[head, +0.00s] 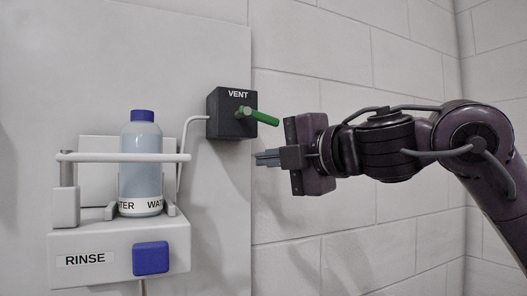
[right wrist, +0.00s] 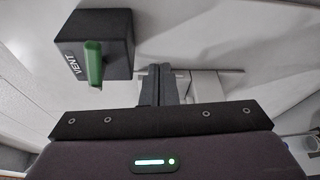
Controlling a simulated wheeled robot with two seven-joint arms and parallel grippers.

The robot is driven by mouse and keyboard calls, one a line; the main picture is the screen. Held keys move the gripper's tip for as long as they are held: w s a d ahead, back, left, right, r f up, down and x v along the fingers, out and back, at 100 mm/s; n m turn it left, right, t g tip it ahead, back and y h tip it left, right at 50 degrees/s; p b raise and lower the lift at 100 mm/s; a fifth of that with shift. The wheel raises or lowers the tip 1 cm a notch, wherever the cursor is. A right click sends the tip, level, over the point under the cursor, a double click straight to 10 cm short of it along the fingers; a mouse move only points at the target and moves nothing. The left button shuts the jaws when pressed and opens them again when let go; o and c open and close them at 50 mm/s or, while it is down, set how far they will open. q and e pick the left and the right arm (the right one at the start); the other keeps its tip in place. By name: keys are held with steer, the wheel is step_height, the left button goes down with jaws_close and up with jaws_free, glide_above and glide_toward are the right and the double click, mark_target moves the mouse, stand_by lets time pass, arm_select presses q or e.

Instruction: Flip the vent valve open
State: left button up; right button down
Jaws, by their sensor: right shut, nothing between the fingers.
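The vent valve is a black box (head: 229,113) labelled VENT, fixed on the grey panel, with a green lever (head: 261,116) that sticks out toward the right in the head view. In the right wrist view the box (right wrist: 108,32) and the green lever (right wrist: 93,63) are at the upper left. My right gripper (head: 258,159) is shut and empty, just below and to the right of the lever, apart from it. Its fingers (right wrist: 161,82) show at the middle of the right wrist view, to the right of the lever. My left gripper is not in view.
A clear bottle (head: 141,165) with a blue cap stands on a white RINSE unit (head: 110,252) behind a white bar (head: 95,157). The unit has a blue button (head: 151,258). A thin pale tube (head: 182,142) runs to the vent box. A white brick wall (head: 300,255) is behind my right arm.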

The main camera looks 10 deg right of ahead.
arm_select(q)
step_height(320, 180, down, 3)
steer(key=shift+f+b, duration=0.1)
steer(key=shift+b, duration=1.15)
arm_select(e)
steer(key=s+d+r, duration=0.3)
steer(key=s+r, duration=0.1)
steer(key=s, duration=0.4)
steer(key=shift+s+d, duration=0.25)
steer(key=shift+s, duration=0.1)
